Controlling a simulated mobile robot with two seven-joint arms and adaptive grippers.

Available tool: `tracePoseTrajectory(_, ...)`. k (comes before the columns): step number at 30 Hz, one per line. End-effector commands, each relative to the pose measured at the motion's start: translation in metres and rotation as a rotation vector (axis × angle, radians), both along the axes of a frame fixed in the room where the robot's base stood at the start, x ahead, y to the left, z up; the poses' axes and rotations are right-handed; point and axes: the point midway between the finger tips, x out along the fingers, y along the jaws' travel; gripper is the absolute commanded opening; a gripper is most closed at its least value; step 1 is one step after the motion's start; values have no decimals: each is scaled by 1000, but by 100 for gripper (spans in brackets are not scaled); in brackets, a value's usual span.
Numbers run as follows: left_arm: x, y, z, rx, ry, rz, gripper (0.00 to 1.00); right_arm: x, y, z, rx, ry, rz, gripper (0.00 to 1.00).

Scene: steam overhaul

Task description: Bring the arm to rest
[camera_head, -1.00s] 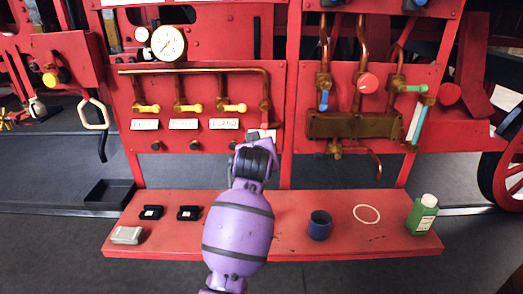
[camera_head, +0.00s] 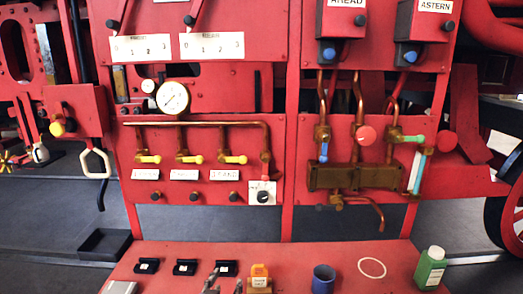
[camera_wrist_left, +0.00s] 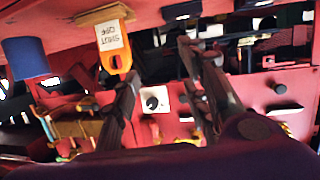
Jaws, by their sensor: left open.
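My left gripper (camera_head: 225,284) shows only by its finger ends at the bottom edge of the head view, over the red bench, between a black block and an orange tag. In the left wrist view the two dark fingers (camera_wrist_left: 160,60) are spread apart with nothing held between them. Behind them is the red panel with a white plate and black knob (camera_wrist_left: 155,99). The same white plate (camera_head: 262,193) sits at the lower right of the valve panel in the head view, clear of the gripper. My right gripper is in no view.
The red bench (camera_head: 300,258) carries several black blocks (camera_head: 185,267), the orange tag (camera_head: 260,270), a blue cup (camera_head: 323,278), a white ring (camera_head: 372,267) and a green bottle (camera_head: 430,267). Brass valves and a gauge (camera_head: 173,97) stand out from the panel. A black tray (camera_head: 104,243) is at left.

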Motion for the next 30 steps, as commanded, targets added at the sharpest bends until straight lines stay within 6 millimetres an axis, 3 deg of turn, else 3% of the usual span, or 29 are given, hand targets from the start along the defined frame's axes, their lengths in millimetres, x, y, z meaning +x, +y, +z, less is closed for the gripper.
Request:
tracePoseTrajectory(1, -30, 13, -31, 12, 38, 6, 41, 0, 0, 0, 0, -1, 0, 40)
tracePoseTrajectory(6, -128, 47, -110, 38, 161, 21, 41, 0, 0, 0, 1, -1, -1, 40)
tracePoseTrajectory(12, -246, 75, -181, 54, 343, 46, 41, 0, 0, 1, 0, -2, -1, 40)
tracePoseTrajectory(15, -290, 84, -202, 63, 416, 57, 41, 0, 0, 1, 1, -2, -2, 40)
tracePoseTrajectory(18, -318, 90, -215, 69, 462, 65, 41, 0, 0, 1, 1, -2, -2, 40)
tracePoseTrajectory(21, -331, 93, -220, 70, 483, 71, 41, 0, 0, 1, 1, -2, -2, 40)
tracePoseTrajectory(30, -334, 93, -221, 70, 488, 72, 41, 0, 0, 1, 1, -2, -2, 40)
